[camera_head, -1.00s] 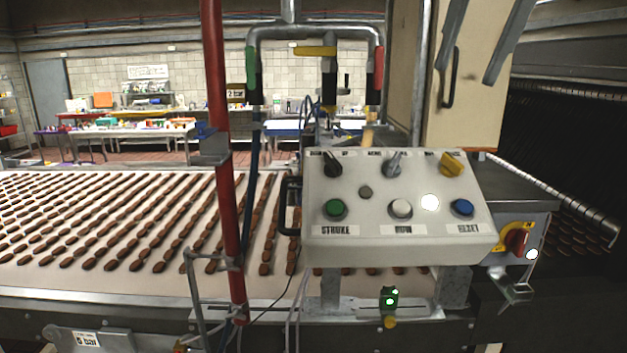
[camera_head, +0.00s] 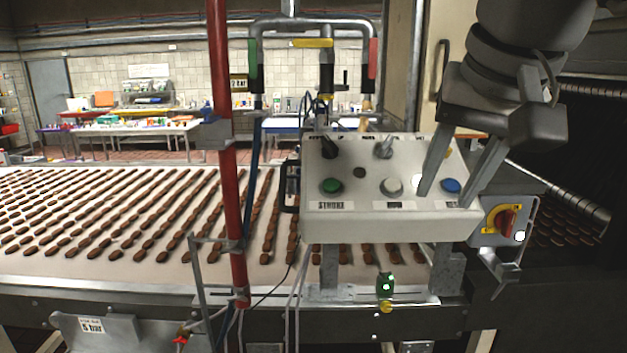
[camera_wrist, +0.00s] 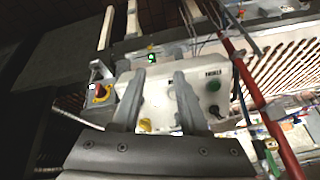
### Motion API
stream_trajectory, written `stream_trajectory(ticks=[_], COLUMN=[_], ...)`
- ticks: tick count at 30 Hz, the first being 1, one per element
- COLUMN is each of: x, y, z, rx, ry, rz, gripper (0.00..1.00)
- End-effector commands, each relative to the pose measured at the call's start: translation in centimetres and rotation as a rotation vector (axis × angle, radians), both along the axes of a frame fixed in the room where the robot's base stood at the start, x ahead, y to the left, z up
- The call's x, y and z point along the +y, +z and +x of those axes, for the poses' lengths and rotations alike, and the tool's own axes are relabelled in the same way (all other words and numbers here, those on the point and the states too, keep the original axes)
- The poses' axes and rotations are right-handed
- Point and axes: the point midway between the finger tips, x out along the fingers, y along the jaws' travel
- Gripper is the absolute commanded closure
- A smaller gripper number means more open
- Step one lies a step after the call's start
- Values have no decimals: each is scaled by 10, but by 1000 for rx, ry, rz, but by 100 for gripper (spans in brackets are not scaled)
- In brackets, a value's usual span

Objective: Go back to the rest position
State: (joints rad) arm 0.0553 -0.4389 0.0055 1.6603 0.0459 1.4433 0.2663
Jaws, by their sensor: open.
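My gripper (camera_head: 447,198) is in front of the right part of the white control panel (camera_head: 345,228) in the head view. Its two fingers point down, spread apart with nothing between them. I cannot tell whether a finger touches the panel.
A red post (camera_head: 231,190) stands left of the panel. A red rotary switch on yellow (camera_head: 505,221) sits at its right. The conveyor (camera_head: 130,262) carries rows of brown pieces. Overhead pipes (camera_head: 310,22) and a cream cabinet (camera_head: 388,70) are behind the panel.

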Motion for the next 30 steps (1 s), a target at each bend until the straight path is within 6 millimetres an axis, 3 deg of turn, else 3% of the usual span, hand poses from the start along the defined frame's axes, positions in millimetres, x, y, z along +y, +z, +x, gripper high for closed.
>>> stream_trajectory(ticks=[1,9,15,21,30], x=[1,2,3,3,4], y=[-22,-134,-209,-245,-249], z=[-5,-27,-49,-61,-63], rx=[2,-7,-13,-17,-17], ry=[20,141,224,265,270], rz=[-12,-88,-138,-162,-165], gripper=[56,56,56,56,56])
